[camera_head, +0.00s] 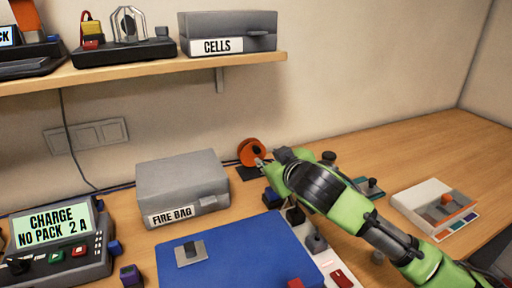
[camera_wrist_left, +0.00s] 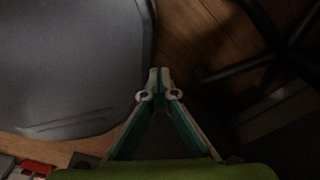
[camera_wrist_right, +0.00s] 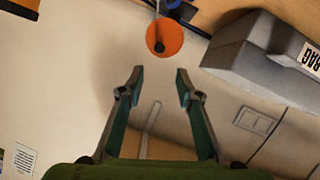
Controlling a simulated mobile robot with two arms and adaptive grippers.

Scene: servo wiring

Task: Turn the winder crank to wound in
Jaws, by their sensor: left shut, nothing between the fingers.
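The winder shows as an orange disc (camera_head: 250,151) on a dark base at the back of the bench, against the wall. In the right wrist view the orange disc (camera_wrist_right: 173,33) lies beyond the fingertips, with a dark knob (camera_wrist_right: 160,47) on its face, probably the crank handle. My right gripper (camera_wrist_right: 160,75) is open and empty, with the disc ahead of the gap and apart from it. In the head view the right gripper (camera_head: 263,162) is just right of the disc, partly hidden by its own wrist. My left gripper (camera_wrist_left: 159,73) is shut and empty, away from the bench top.
A grey FIRE BAG box (camera_head: 182,185) stands left of the winder. A CELLS box (camera_head: 228,34) sits on the shelf (camera_head: 150,70) above. The far right bench is clear.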

